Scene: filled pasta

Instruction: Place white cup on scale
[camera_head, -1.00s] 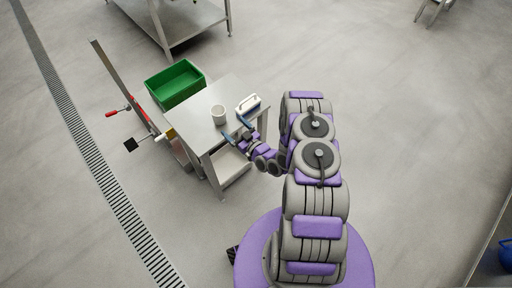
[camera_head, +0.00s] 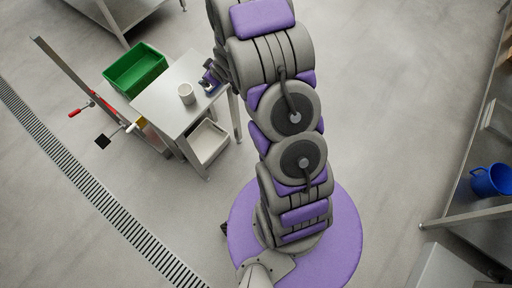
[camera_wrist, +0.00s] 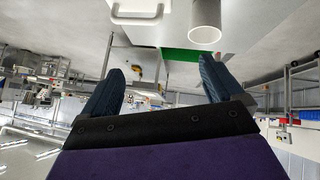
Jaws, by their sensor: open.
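The white cup (camera_head: 186,93) stands upright on the small steel table (camera_head: 170,110), near its right edge. In the wrist view, which looks inverted, the cup (camera_wrist: 205,22) hangs at the top, right of centre. My gripper (camera_wrist: 158,66) is open and empty, its two blue fingers wide apart and clear of the cup. In the head view it is near the table's right corner, to the right of the cup, partly hidden by my arm. I cannot make out a scale in any view.
A white handled item (camera_wrist: 138,12) lies on the table, beside the cup. A green bin (camera_head: 135,70) stands behind the table, and a white tub (camera_head: 207,140) sits on its lower shelf.

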